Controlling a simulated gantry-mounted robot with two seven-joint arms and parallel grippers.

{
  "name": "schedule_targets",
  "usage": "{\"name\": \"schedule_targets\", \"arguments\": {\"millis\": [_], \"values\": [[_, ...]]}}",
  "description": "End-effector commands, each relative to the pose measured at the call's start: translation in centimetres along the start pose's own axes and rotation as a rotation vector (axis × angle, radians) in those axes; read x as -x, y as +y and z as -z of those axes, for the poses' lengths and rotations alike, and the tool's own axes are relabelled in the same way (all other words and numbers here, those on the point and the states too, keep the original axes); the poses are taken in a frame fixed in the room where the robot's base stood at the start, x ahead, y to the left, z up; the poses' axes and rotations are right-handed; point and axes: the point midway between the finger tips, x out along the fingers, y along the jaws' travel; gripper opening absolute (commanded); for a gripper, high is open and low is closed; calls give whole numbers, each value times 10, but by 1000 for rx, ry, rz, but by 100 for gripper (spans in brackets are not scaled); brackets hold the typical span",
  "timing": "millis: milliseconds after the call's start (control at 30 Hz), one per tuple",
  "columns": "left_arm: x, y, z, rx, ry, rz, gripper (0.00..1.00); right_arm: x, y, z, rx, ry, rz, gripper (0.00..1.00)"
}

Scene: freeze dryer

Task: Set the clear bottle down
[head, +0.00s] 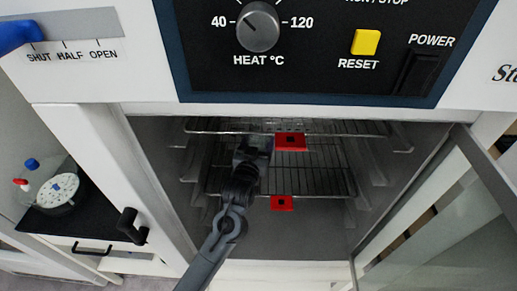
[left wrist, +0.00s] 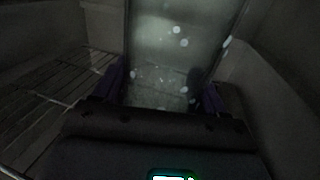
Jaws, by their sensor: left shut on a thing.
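My left gripper (head: 253,150) is inside the open chamber of the freeze dryer, at the height of the wire shelves. In the left wrist view the gripper (left wrist: 163,92) is shut on the clear bottle (left wrist: 165,50), a pale see-through shape with light spots between the two dark fingers. The bottle cannot be made out in the head view, where the gripper and the dark chamber hide it. I cannot tell whether its base touches a shelf. My right gripper is not in view.
The upper wire shelf (head: 345,128) and lower wire shelf (head: 325,187) carry red tags (head: 291,142) and (head: 282,203) at the front. The glass door (head: 440,215) stands open at right. A control panel (head: 320,45) is above. A round white-topped container (head: 58,188) stands at left.

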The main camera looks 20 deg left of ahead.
Motion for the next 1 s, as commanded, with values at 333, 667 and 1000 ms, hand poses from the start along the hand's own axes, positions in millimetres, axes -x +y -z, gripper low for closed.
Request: {"name": "schedule_targets", "arguments": {"millis": [333,667,1000], "values": [[0,0,-22,-1,1,0,34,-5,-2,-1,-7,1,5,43],[1,0,-26,-1,-2,0,84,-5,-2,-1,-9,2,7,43],[1,0,-25,-1,-1,0,97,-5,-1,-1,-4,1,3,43]]}}
